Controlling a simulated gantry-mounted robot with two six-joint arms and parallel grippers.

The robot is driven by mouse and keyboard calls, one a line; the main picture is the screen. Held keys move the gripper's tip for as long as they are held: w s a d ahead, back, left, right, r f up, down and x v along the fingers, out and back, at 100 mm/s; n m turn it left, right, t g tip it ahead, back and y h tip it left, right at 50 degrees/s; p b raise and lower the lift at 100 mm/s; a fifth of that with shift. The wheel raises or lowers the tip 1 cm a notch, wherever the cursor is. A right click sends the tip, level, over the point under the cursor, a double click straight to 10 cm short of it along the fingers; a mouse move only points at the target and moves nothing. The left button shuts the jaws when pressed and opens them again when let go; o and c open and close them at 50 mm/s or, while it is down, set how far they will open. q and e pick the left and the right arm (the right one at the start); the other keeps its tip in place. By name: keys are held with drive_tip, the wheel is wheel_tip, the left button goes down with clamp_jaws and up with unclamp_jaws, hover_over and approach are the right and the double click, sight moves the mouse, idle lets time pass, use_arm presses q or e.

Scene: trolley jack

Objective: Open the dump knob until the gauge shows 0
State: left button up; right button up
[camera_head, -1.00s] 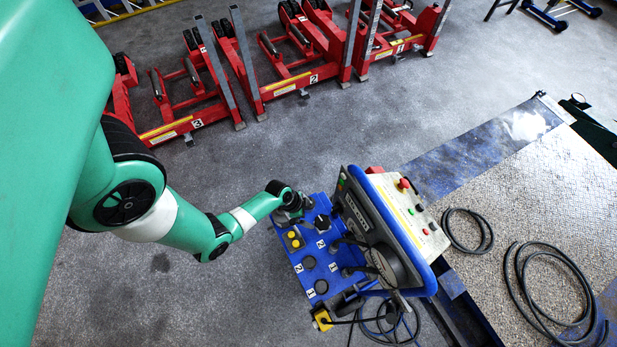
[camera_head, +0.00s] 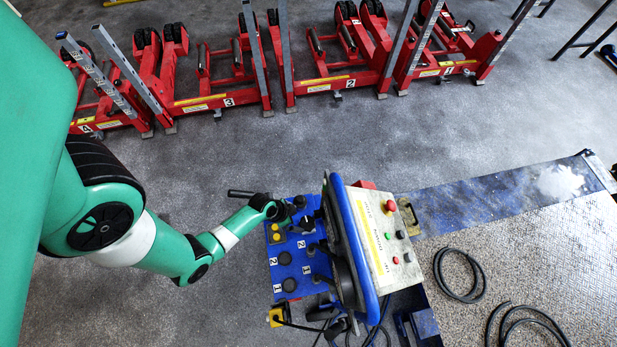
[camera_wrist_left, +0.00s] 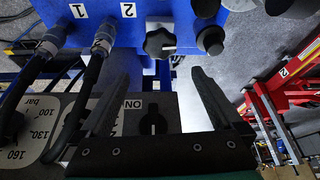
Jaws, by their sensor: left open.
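A black star-shaped knob (camera_wrist_left: 160,43) with a white mark sits on the edge of the blue unit in the left wrist view; I take it for the dump knob. My left gripper (camera_wrist_left: 165,75) is open, its dark fingers either side of the space just below the knob, apparently not touching it. In the head view the left gripper (camera_head: 294,207) is at the far left corner of the blue unit (camera_head: 283,268). A pale plate (camera_wrist_left: 30,122) shows bar numbers, partly covered by black hoses; I see no needle. My right gripper is not in view.
A tilted control panel (camera_head: 385,235) with coloured buttons rises right of the gripper. Hoses with couplings (camera_wrist_left: 103,40) lie left of the knob. Red numbered lifting columns (camera_head: 320,85) stand at the back. Loose black hoses (camera_head: 460,277) lie at right. Grey floor between is clear.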

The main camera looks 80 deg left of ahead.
sight(307, 223)
use_arm(q)
drive_tip(key=b+x, duration=0.2)
drive_tip(key=x, duration=0.1)
drive_tip(key=b+x, duration=0.2)
drive_tip(key=x, duration=0.2)
drive_tip(key=s+b+x, duration=0.1)
drive_tip(key=b+x, duration=0.1)
drive_tip(key=x, duration=0.2)
drive_tip(key=shift+w+a+f+b, duration=0.1)
drive_tip(key=shift+w+f+b, duration=0.05)
drive_tip(key=shift+f+b, duration=0.25)
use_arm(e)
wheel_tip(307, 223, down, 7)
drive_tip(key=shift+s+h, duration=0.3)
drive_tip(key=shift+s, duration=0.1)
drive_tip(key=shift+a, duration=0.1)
use_arm(q)
drive_tip(key=c, duration=1.1)
drive_tip(key=shift+c, duration=0.2)
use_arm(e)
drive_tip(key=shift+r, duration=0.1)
